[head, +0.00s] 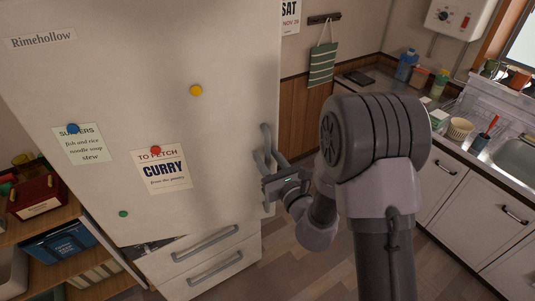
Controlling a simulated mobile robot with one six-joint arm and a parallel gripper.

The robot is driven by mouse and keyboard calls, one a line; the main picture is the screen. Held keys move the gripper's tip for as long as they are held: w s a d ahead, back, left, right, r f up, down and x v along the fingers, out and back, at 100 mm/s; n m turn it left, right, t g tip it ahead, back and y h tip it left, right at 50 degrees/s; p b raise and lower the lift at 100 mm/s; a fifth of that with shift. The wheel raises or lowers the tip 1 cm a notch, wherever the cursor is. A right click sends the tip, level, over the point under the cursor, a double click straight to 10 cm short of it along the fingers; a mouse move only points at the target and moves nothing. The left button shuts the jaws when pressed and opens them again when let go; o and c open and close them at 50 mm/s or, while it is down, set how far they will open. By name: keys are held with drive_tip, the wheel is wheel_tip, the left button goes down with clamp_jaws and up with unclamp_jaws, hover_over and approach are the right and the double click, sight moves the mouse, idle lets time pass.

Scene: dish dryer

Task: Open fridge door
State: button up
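The fridge door (110,100) is a large cream panel filling the left half of the head view, with notes and round magnets on it. Its grey upright handle (266,138) is near the door's right edge. My gripper (270,170) is at the lower part of the handle, its fingers pointing toward the door. The fingers and handle overlap in the picture, so I cannot tell whether they are shut on it or only beside it. Whether the door is fully closed or slightly ajar is not clear.
Two drawers with grey bar handles (205,244) are below the door. Shelves with a red box (36,197) and a blue bin (58,240) stand at the left. A counter with a sink (515,152) is at the right. Bare wooden floor (290,262) shows between.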

clamp_jaws()
idle(1.4)
